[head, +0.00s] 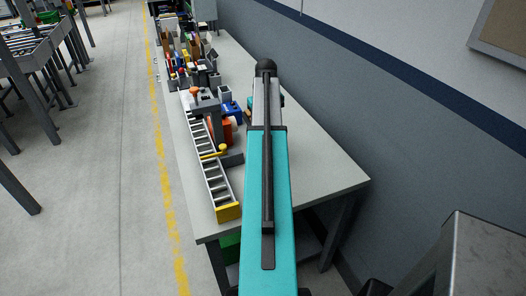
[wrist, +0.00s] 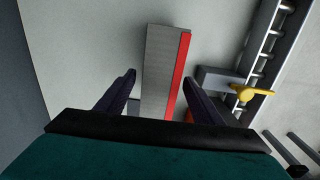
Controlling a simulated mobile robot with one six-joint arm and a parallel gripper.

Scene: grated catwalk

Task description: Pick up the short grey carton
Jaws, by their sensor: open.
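A narrow grey carton (wrist: 160,75) with a red long side stands out in the middle of the wrist view, over the pale bench top. My gripper (wrist: 159,77) is open, with one dark finger to the left of the carton and one to the right. The carton's lower part in the picture lies between the fingers, with a visible gap on the left; whether the right finger touches it I cannot tell. In the head view my teal arm reaches over the bench, and I cannot make out the carton or my fingers there.
A ladder-like rail (head: 217,183) runs along the bench's left edge, with a yellow handle (wrist: 240,92) and a grey bar (wrist: 218,78) close to the carton's right in the wrist view. Several items crowd the far bench. The near right bench top (head: 325,180) is clear beside the wall.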

